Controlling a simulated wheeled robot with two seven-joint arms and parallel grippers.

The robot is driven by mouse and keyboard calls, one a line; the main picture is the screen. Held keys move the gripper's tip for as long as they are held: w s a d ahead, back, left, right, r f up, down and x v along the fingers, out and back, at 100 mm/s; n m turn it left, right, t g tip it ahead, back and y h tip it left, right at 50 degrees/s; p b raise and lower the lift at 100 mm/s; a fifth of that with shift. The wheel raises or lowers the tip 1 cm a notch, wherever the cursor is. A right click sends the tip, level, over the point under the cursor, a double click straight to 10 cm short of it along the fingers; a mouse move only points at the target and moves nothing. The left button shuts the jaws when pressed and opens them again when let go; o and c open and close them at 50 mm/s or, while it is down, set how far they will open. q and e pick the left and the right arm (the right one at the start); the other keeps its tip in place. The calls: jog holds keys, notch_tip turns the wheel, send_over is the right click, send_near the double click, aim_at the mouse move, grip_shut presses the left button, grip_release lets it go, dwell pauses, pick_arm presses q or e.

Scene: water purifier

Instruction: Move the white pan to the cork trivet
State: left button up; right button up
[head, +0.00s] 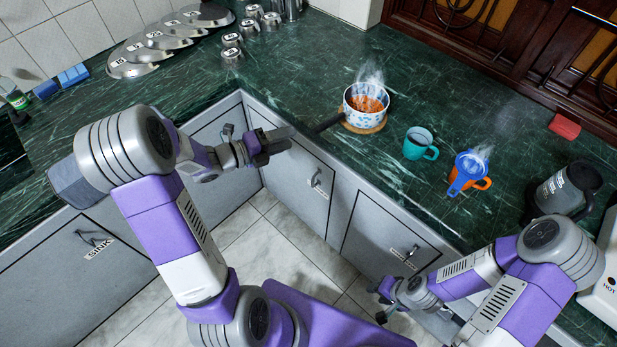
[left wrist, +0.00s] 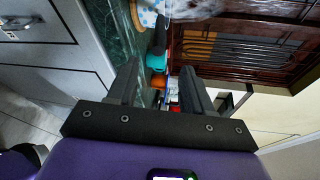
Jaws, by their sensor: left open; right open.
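The white pan (head: 364,98) with a blue pattern stands upright on the round cork trivet (head: 370,127) on the counter. It holds steaming orange food, and its dark handle (head: 328,123) points left toward the counter's front edge. My left gripper (head: 284,139) is open and empty, just left of the handle and apart from it, near the counter edge. In the left wrist view, the pan (left wrist: 148,14) shows at the top, with the handle (left wrist: 158,40) beyond and between the open fingers (left wrist: 161,82). My right gripper (head: 383,300) is low at the right, open and away from the pan.
A teal mug (head: 419,144) and an orange mug (head: 481,183) with a blue item on it stand right of the pan. A kettle (head: 566,188) is farther right. Lids (head: 160,42) and metal cups (head: 232,47) sit at back left. Counter behind the pan is clear.

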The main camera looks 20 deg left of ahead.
pick_arm(q)
jog(key=d+f+n+g+y, duration=0.2)
jog(key=d+f+n, duration=0.1)
jog(key=f+n, duration=0.55)
jog(key=d+f+n+g+y, duration=0.1)
jog(key=d+f+n+y, duration=0.25)
jog(key=f+n, duration=0.45)
jog(key=s+d+f+n+g, duration=0.4)
jog(key=s+d+f+n, duration=0.2)
jog(key=s, duration=0.3)
jog(key=s+d+f+n+g, duration=0.5)
jog(key=s+d+f+n, duration=0.1)
jog(key=s+f+n, duration=0.1)
jog(key=shift+s+f+n+g, duration=0.35)
jog(key=shift+s+f, duration=0.15)
jog(key=shift+s, duration=0.75)
jog(key=shift+a, duration=0.1)
jog(key=shift+r+p, duration=0.7)
jog(key=shift+p, duration=0.05)
